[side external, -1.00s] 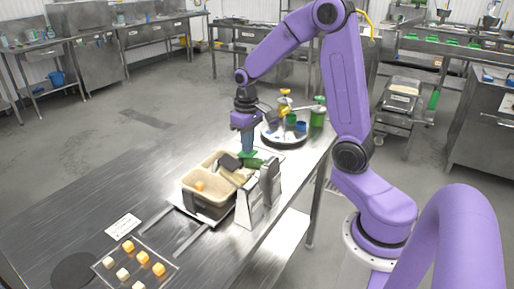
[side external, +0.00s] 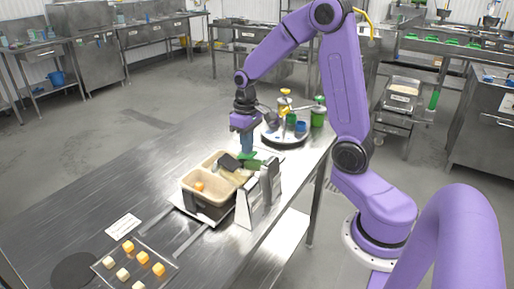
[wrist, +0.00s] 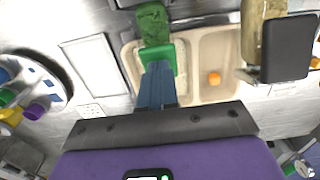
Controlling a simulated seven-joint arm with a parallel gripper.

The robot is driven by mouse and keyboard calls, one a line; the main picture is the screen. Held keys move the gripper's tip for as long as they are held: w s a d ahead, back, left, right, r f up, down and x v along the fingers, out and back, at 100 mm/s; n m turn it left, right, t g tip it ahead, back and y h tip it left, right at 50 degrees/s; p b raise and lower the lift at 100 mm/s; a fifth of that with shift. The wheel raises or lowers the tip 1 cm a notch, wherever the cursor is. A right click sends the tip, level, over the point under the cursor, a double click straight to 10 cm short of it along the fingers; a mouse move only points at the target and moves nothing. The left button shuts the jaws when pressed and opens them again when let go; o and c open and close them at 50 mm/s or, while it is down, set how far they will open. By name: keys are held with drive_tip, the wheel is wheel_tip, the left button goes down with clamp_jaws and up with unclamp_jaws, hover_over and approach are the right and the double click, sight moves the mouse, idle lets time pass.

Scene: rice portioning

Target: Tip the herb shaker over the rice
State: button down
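My gripper (wrist: 157,86) is shut on the green collar (wrist: 160,60) of the herb shaker, whose body (wrist: 152,23) is filled with dark green herbs. In the side view my gripper (side external: 247,147) points down over the back of the tray, with the green shaker (side external: 250,159) at its fingertips. The shaker's body extends away from the fingers, so it looks tilted. The beige two-compartment tray (side external: 213,190) also shows in the wrist view (wrist: 235,60). Pale rice (wrist: 181,60) shows beside the shaker in one compartment, partly hidden. No falling herbs can be made out.
An orange cube (side external: 199,187) lies in the other compartment. A dark block (wrist: 288,48) beside a tan-filled container (wrist: 256,30) overhangs the tray. Metal stands (side external: 262,190) rise close on its right. A round carousel (side external: 285,139) with coloured containers stands behind.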

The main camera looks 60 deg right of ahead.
drive_tip(key=shift+s+r, duration=0.3)
drive_tip(key=shift+r, duration=0.65)
drive_tip(key=shift+s+r, duration=0.3)
drive_tip(key=shift+r, duration=0.7)
drive_tip(key=shift+s+r, duration=0.3)
drive_tip(key=shift+r, duration=0.65)
wheel_tip(320, 180, up, 6)
drive_tip(key=shift+f, duration=3)
